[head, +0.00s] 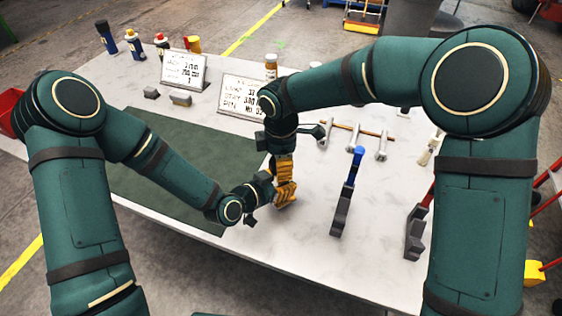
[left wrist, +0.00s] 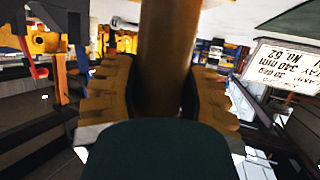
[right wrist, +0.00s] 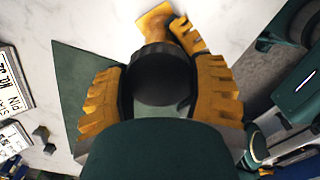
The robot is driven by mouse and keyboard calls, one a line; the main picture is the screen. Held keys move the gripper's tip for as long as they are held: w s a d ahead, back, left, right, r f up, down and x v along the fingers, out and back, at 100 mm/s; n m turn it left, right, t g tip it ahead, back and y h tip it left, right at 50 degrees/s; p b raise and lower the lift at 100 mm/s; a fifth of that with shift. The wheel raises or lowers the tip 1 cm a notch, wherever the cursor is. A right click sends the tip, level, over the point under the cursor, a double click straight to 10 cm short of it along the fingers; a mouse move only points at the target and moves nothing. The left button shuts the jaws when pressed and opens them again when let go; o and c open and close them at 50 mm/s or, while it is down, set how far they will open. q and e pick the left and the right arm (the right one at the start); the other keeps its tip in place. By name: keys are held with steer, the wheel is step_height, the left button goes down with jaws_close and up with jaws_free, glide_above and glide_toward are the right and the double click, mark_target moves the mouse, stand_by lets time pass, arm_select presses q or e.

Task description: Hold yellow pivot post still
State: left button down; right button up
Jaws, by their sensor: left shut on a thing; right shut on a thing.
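My left gripper (head: 284,192) reaches in low from the left in the head view, beside the middle of the table. In the left wrist view its ridged orange fingers (left wrist: 163,97) are closed around an upright brownish-yellow post (left wrist: 168,50), the pivot post. My right gripper (head: 284,166) points down just above the left one. In the right wrist view its fingers (right wrist: 158,92) are closed on a dark round thing (right wrist: 156,78); I cannot tell whether it is the post's top. A flat yellow piece (right wrist: 154,20) shows beyond it. The grippers hide most of the post in the head view.
A dark green mat (head: 150,165) covers the table's left part. Two printed signs (head: 184,72) (head: 240,96), grey blocks (head: 180,99) and several cans (head: 134,45) stand behind. A blue-handled tool (head: 349,190), wrenches (head: 352,138) and a red-handled tool (head: 418,228) lie right.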

steer(key=shift+m, duration=0.3)
steer(key=o, duration=1.3)
steer(key=shift+c, duration=0.2)
steer(key=shift+r, duration=0.1)
steer(key=shift+r, duration=2.2)
steer(key=shift+o, duration=0.2)
steer(key=shift+r, duration=0.1)
